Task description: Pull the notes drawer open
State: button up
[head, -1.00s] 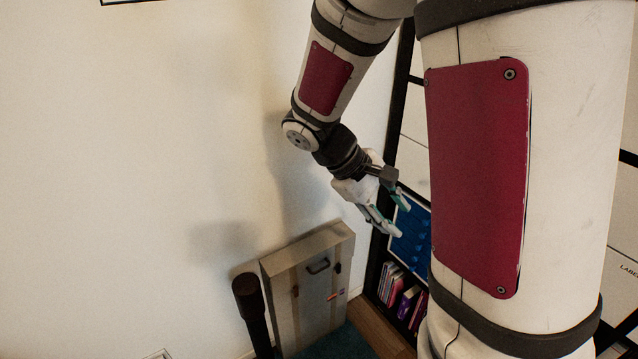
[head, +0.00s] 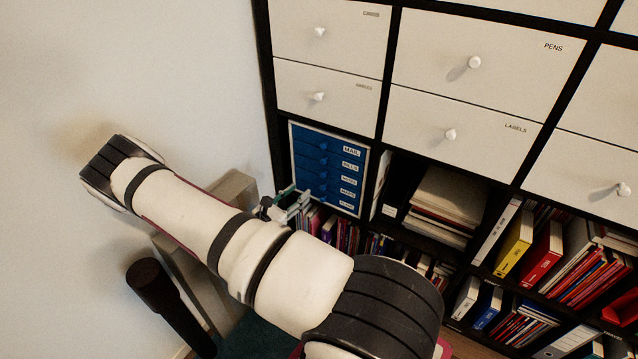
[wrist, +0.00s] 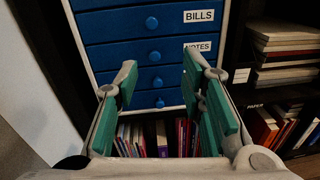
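The blue drawer unit in a white frame stands in a shelf compartment; the notes drawer (head: 337,178) is its third drawer down, labelled NOTES, and looks closed. In the wrist view the notes drawer (wrist: 120,55) has a small round blue knob (wrist: 154,56) and lies under the BILLS drawer (wrist: 110,26). My gripper (wrist: 163,82) is open, with green-padded fingers apart and nothing between them. The fingers are in front of the lower drawers, below the notes knob in the picture. In the head view my gripper (head: 297,201) is at the unit's lower left, partly hidden by my arm.
Books (wrist: 160,138) stand below the unit. Stacked papers (head: 450,195) fill the compartment to the right. White drawers with knobs, such as the one labelled PENS (head: 480,55), are above. A wall (head: 60,80), a grey case (head: 232,188) and a dark post (head: 165,295) are at left.

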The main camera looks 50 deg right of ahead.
aim_at(322, 176)
jog(key=shift+n+t, duration=0.6)
jog(key=shift+n, duration=0.3)
jog(key=d+f+b, duration=0.1)
jog(key=d, duration=0.3)
jog(key=d+f+b, duration=0.1)
jog(key=d, duration=0.4)
jog(key=w+d+f+b, duration=0.1)
jog(key=d, duration=0.4)
jog(key=shift+w+d+f, duration=0.1)
jog(key=shift+d+f, duration=0.1)
jog(key=shift+f, duration=0.15)
jog(key=shift+c, duration=0.2)
grip_shut()
